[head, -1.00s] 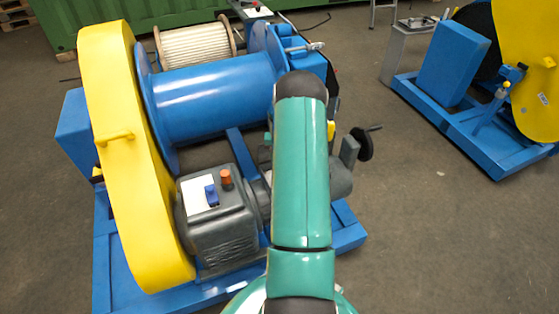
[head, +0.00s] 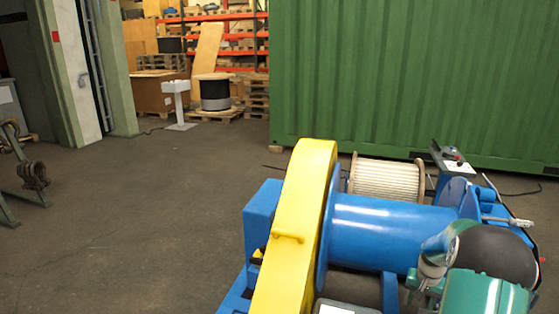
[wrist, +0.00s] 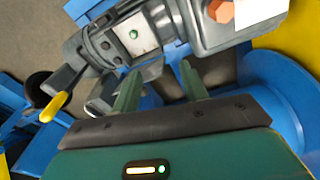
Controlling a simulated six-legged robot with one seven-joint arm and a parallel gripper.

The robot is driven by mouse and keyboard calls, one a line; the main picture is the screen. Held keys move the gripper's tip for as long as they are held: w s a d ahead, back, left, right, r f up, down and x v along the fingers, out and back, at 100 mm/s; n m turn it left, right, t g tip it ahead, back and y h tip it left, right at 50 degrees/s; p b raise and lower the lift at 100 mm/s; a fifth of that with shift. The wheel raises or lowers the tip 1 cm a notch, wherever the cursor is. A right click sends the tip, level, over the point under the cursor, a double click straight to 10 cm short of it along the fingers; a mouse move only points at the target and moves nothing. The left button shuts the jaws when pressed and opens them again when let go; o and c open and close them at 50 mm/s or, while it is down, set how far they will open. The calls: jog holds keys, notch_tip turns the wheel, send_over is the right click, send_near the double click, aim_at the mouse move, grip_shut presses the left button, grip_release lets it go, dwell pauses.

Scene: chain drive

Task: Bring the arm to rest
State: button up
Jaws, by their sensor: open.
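In the wrist view my gripper (wrist: 160,84) is open, with two green fingers apart and nothing held between them. Beyond the fingers are a grey gearbox housing (wrist: 130,38) and a grey motor box with an orange knob (wrist: 221,11). In the head view my green arm (head: 485,292) fills the lower right corner, in front of the winch. The gripper itself does not show there. The winch has a yellow chain guard (head: 308,205) and a blue drum (head: 385,230). My arm hides the drum's lower right part.
A yellow-tipped lever (wrist: 55,106) lies left of the fingers in the wrist view. In the head view a rope reel (head: 388,180) stands behind the drum, before a green container (head: 420,75). The floor (head: 140,220) left of the winch is largely clear.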

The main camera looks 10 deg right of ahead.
jog(key=s+a+r+n+t, duration=0.2)
jog(key=a+r+n, duration=0.2)
jog(key=a+r, duration=1.85)
jog(key=s+a+r+n+t, duration=0.1)
jog(key=s+a+r+n, duration=0.1)
jog(key=s+a, duration=0.6)
jog(key=s+a+r+n+t, duration=0.2)
jog(key=s+a+r, duration=0.1)
jog(key=s+a, duration=0.6)
jog(key=shift+s+a+n+y, duration=0.15)
jog(key=shift+a+n+y, duration=0.25)
jog(key=shift+a, duration=0.4)
jog(key=shift+c, duration=0.8)
jog(key=shift+d, duration=0.15)
